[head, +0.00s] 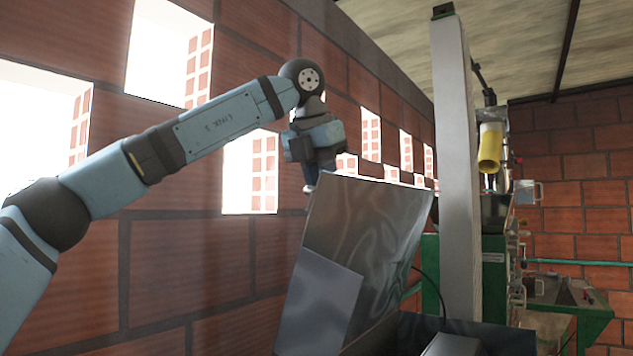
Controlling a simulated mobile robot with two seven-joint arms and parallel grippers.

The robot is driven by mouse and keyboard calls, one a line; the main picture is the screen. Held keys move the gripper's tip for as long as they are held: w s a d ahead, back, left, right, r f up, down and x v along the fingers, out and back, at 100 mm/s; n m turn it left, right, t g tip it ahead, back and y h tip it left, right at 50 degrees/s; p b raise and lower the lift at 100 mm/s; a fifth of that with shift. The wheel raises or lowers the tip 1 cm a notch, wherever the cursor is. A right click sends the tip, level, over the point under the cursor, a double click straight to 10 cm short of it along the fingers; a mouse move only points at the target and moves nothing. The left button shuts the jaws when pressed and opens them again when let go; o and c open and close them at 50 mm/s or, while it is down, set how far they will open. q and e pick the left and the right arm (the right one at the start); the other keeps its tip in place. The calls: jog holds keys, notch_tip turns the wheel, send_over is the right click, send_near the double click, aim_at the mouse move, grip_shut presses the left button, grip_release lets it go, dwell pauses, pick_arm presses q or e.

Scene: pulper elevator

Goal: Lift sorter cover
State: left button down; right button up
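The sorter cover (365,222) is a shiny grey metal panel in the middle of the head view. It stands steeply tilted, its top edge high and its lower part near the bottom of the picture. My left arm comes in from the left, and my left gripper (311,187) points down at the panel's upper left corner. The fingers are small and partly hidden by the gripper body and the panel edge, so I cannot tell whether they touch or grip it. My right gripper is not in view.
A pale upright post (456,170) stands just right of the panel. Behind it is a green machine (492,275) with a yellow cylinder (490,147) above. A brick wall (190,245) with window openings runs along the left. A dark metal box edge (480,330) lies at the bottom.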

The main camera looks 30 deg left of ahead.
pick_arm(q)
jog(key=c, duration=1.1)
grip_release()
jog(key=shift+a, duration=0.1)
jog(key=b+v, duration=0.1)
jog(key=v, duration=1.2)
jog(key=shift+s+r, duration=0.2)
jog(key=shift+r, duration=0.2)
